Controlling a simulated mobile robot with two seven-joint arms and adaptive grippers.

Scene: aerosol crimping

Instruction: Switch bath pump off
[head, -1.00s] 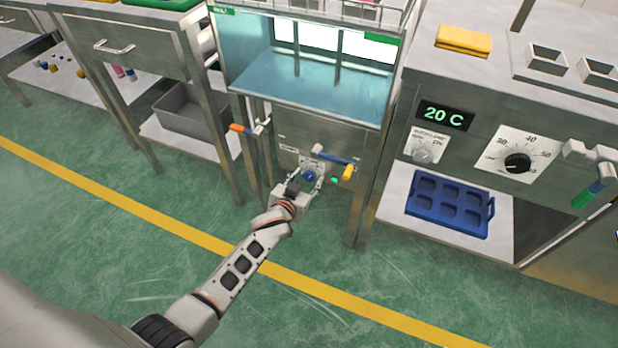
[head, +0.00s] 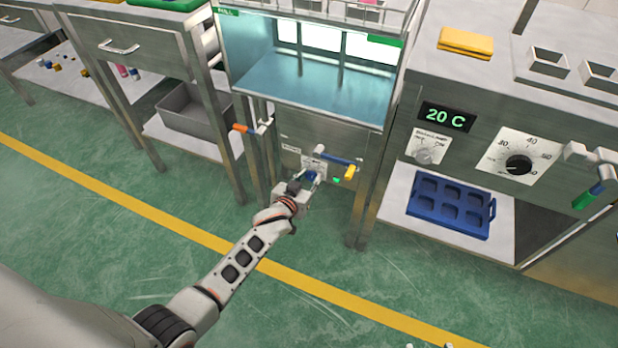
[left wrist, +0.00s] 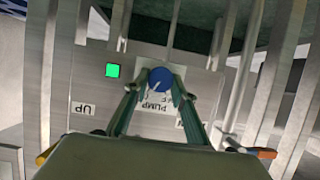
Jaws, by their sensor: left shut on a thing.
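The bath pump switch is a blue round knob (left wrist: 160,79) with a white pointer line, on a white plate marked PUMP (left wrist: 150,103). In the head view the knob (head: 312,176) sits on the steel front panel below the water bath. My left gripper (head: 305,184) reaches it from the front. In the left wrist view its two fingers (left wrist: 158,92) are closed on both sides of the knob. A lit green lamp (left wrist: 113,70) is beside the plate and also shows in the head view (head: 336,180).
A blue-and-yellow lever (head: 340,164) is right of the knob and an orange-handled valve (head: 243,128) is left. The lit bath tank (head: 310,80) is above. A panel reading 20 C (head: 445,117) stands right. The green floor (head: 120,270) is clear.

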